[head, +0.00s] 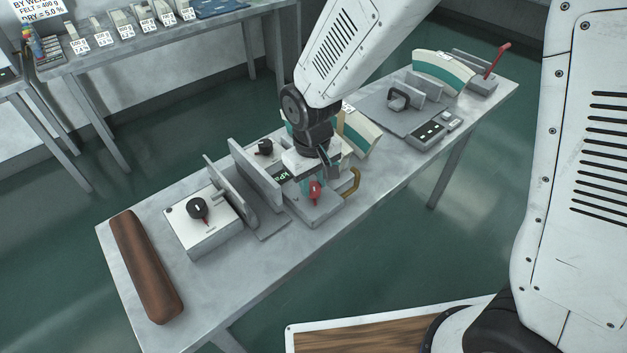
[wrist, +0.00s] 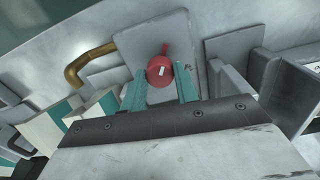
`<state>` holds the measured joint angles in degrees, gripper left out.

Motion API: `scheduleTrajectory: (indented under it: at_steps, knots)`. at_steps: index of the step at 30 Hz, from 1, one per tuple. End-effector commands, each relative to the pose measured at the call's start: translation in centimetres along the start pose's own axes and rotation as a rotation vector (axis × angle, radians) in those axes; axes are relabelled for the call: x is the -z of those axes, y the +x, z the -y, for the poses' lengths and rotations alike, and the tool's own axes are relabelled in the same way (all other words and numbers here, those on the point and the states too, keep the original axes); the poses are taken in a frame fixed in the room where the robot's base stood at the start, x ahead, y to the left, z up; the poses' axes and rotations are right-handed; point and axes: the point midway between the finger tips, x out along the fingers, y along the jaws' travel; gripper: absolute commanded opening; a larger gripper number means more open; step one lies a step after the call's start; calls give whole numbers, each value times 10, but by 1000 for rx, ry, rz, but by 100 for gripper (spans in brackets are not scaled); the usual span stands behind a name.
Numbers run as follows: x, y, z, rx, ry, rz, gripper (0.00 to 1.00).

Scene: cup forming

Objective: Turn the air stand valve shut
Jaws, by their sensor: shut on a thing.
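The air stand valve is a red knob with a short handle and a white mark (wrist: 160,72). It sits on a grey plate of the air stand (wrist: 138,30), and in the head view the red valve (head: 315,192) shows low on the stand. My gripper (wrist: 160,88) has its two teal fingers on either side of the round part of the knob and is shut on it. In the head view my gripper (head: 318,172) reaches down over the stand, and the arm hides part of it. The red handle points away from the gripper in the wrist view.
A brass pipe (head: 351,184) curves beside the stand. Upright grey plates (head: 255,175) and a box with a black knob (head: 203,222) stand to the left. A brown roll (head: 145,265) lies at the table's left end. A scale (head: 433,131) is at the right.

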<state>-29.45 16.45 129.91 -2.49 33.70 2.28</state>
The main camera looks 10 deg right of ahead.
Motion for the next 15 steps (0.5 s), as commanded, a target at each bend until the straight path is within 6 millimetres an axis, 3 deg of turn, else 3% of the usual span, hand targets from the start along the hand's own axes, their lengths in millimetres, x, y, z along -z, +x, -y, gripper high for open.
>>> scheduleTrajectory:
  at_steps: [15]
  knots:
    - [0,-1,0,-1,-423,-12,7]
